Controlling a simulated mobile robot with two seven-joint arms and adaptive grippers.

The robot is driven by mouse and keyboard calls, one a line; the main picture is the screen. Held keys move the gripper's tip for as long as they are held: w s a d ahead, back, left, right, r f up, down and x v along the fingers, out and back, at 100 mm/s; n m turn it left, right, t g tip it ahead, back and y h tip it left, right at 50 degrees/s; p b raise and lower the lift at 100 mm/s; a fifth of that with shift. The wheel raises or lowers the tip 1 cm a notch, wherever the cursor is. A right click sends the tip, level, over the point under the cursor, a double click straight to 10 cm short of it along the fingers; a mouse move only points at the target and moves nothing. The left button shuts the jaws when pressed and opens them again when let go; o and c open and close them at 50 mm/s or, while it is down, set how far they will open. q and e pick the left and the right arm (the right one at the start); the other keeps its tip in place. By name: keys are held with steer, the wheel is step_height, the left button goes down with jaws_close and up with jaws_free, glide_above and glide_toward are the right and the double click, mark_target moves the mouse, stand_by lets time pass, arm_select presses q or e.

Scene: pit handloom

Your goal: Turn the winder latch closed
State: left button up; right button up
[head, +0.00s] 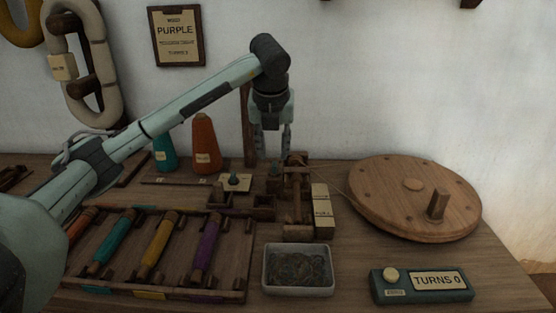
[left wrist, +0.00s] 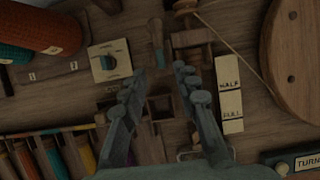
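The small wooden winder (head: 296,200) stands on the table right of centre in the head view. It also shows beyond the fingertips in the left wrist view (left wrist: 190,38). A narrow upright wooden piece (left wrist: 155,32) beside it may be the latch; I cannot tell its position for certain. My left gripper (head: 272,153) points down above the winder's left side. Its two fingers are apart, with nothing between them, as the left wrist view also shows (left wrist: 159,73). The fingertips appear apart from the winder. My right gripper is not in view.
A card marked half and full (head: 323,211) stands beside the winder. A round wooden wheel with a peg (head: 400,190) is at right, and a turns counter (head: 422,284) in front. A bobbin rack (head: 240,262), grey tray (head: 298,289) and yarn cones (head: 205,145) surround the left side.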

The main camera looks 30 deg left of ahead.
mark_target(274, 165)
arm_select(q)
steer(key=x, duration=0.5)
jaws_close()
